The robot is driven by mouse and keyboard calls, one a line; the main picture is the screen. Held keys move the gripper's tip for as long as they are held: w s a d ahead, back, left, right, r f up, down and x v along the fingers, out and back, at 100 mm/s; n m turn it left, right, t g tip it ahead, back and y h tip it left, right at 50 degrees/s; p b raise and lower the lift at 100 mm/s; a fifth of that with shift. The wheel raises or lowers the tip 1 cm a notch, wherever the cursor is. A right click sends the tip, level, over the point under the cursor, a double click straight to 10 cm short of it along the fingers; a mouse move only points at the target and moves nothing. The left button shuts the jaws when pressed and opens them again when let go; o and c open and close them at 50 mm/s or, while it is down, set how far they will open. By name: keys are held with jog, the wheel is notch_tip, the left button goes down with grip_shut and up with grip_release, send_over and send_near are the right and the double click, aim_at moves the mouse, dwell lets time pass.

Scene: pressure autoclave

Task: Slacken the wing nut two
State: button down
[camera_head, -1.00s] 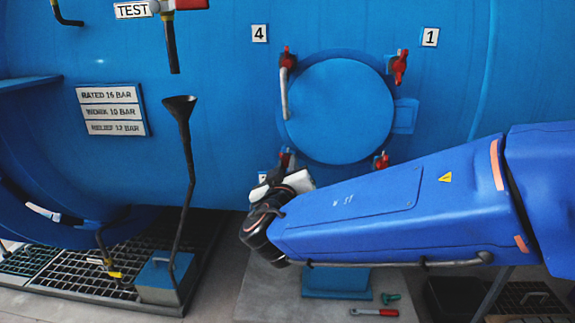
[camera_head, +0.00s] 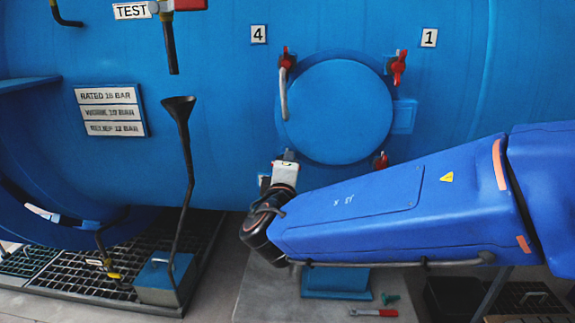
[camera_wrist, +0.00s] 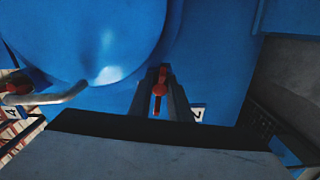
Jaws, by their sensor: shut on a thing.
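The round blue cover (camera_head: 345,110) has red wing nuts around its rim. My gripper (camera_wrist: 159,95) is at the lower left of the cover, and its fingers are shut on a red wing nut (camera_wrist: 159,90) there. The wing nut stands between the fingertips, with red showing above and below the grip. A number plate (camera_wrist: 198,113) beside it is partly hidden by a finger; its digit looks like a 2, but I cannot read it surely. In the head view my gripper body hides most of this wing nut.
Other wing nuts sit at upper left (camera_head: 287,60), upper right (camera_head: 399,68) and lower right (camera_head: 381,161). A grey handle (camera_head: 283,97) hangs at the cover's left rim. A black funnel pipe (camera_head: 186,150) stands left of my arm. A red-handled tool (camera_head: 373,312) lies on the floor.

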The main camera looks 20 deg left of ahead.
jog(key=n, duration=0.6)
jog(key=shift+n, duration=0.3)
jog(key=n, duration=0.6)
jog(key=shift+n, duration=0.3)
jog(key=c, duration=1.6)
grip_release()
jog(key=shift+c, duration=0.2)
jog(key=v, duration=1.7)
jog(key=shift+s, duration=0.25)
jog(key=shift+a, duration=0.15)
